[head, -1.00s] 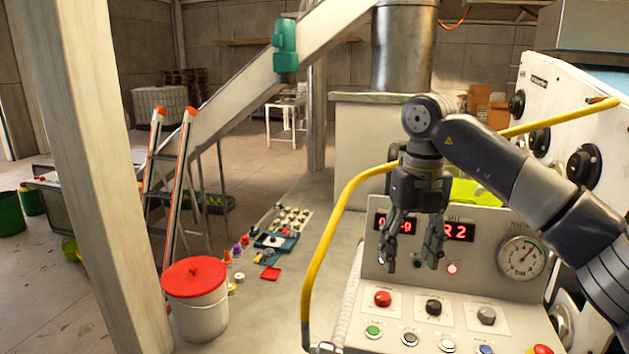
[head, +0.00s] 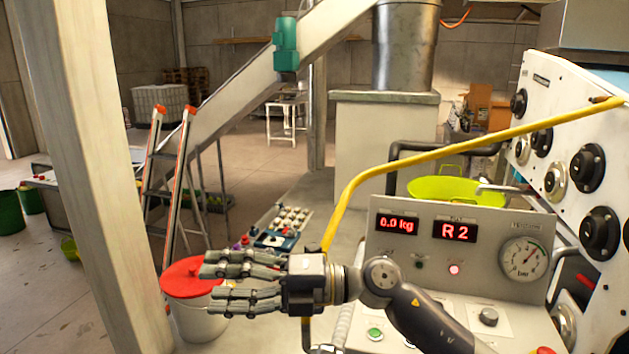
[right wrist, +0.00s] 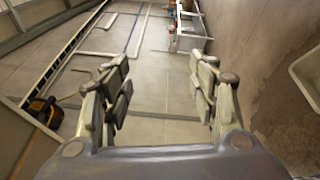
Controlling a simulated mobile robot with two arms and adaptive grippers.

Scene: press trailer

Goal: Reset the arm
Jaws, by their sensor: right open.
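My right gripper (head: 205,283) shows in the head view in front of the control panel's left side, with its fingers pointing left. It is open and nothing shows between its fingers. It overlaps part of the white bucket with a red lid (head: 195,276) in the picture; I cannot tell how far apart they are. In the right wrist view the two fingers (right wrist: 160,95) stand wide apart over a bare floor. My left gripper is not in view.
The control panel (head: 400,262) with its displays and gauge stands at right. A yellow rail (head: 440,152) curves over it. A green bowl (head: 455,191) sits behind the panel. A ladder (head: 168,190) and a beam (head: 95,150) stand left. Open floor lies at far left.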

